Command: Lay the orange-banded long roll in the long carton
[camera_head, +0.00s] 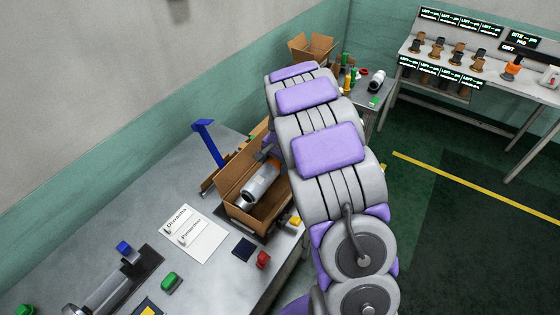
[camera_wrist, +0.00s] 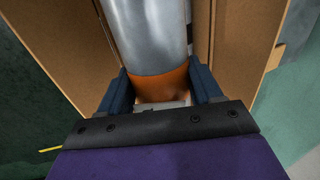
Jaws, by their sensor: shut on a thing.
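The long roll (camera_head: 262,184) is a silver cylinder lying between the walls of the open brown long carton (camera_head: 242,165) on the grey bench. In the wrist view the roll (camera_wrist: 150,35) has an orange band (camera_wrist: 160,84) at its near end. My gripper (camera_wrist: 162,82) is shut on that banded end, with a dark blue finger on each side. Brown carton walls (camera_wrist: 240,50) rise on both sides of the roll there. I cannot tell whether the roll touches the carton floor. In the head view my arm hides most of the gripper and the carton's right side.
A blue upright lever (camera_head: 208,142) stands behind and left of the carton. A smaller open box (camera_head: 312,47) stands at the back.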

